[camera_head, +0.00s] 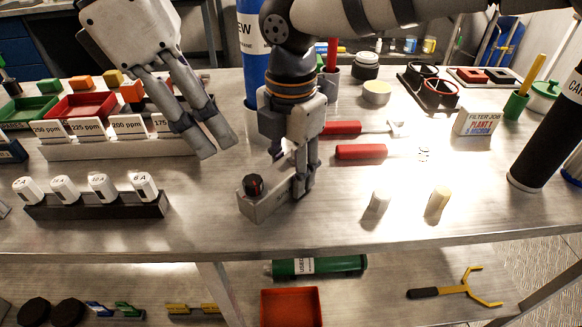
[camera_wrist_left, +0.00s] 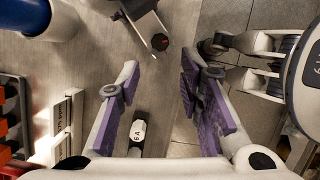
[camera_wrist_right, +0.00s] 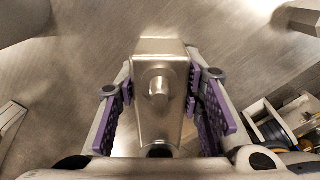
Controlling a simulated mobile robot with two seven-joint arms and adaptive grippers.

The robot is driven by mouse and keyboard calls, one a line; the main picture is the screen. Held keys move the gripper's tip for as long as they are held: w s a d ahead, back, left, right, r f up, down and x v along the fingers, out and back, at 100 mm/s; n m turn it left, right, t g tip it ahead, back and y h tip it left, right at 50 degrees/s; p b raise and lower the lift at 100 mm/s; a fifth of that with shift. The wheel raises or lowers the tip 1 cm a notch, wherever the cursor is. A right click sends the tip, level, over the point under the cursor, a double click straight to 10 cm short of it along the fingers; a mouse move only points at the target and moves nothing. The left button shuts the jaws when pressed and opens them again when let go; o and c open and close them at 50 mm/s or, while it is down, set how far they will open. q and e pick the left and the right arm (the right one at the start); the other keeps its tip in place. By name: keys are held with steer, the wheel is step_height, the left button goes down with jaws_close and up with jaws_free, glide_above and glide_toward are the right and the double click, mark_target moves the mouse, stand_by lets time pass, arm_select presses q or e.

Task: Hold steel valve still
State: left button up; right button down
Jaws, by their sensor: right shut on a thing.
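The steel valve (camera_head: 262,207) is a grey metal block on the bench with a black and red knob (camera_head: 253,184) at its left end. My right gripper (camera_head: 303,188) is shut on its right part from above. In the right wrist view the steel body (camera_wrist_right: 159,110) sits between the purple finger pads. My left gripper (camera_head: 215,145) is open and empty, above the bench to the upper left of the valve. The left wrist view shows the knob (camera_wrist_left: 159,42) beyond its spread fingers. The valve's far end is partly hidden by my right gripper.
A black rack (camera_head: 95,207) with several white labelled plugs stands left of the valve. Behind it is a row of ppm-labelled cards (camera_head: 128,125). The bench front before the valve is clear.

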arm_select(q)
steer(key=shift+c, duration=0.4)
steer(key=n+t+y, duration=0.4)
steer(key=n+y, duration=0.2)
steer(key=n, duration=1.4)
glide_toward(254, 183)
steer(key=shift+g, duration=0.3)
steer(key=x, duration=0.8)
steer(key=shift+w+f, duration=0.2)
steer(key=shift+w, duration=0.15)
jaws_close()
